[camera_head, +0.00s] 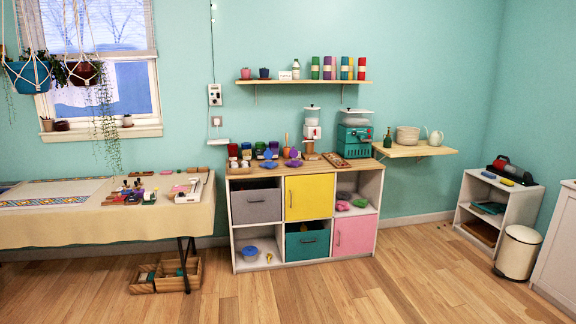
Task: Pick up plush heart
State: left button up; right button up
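I cannot single out the plush heart with certainty at this distance. Small soft-looking pink shapes (343,206) lie in an open compartment at the right of the cube cabinet (333,257). On the cabinet top are a purple rounded piece (293,163) and a blue one (269,165), also too small to identify. Neither of my grippers shows in the head view.
A cloth-covered table (100,226) with craft items stands at the left, with a wooden crate (178,274) below it. A low white shelf (498,210) and a cream bin (518,252) stand at the right. The wood floor in front of the cabinet is clear.

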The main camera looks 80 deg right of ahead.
aim_at(294, 163)
jog(key=z, duration=2.75)
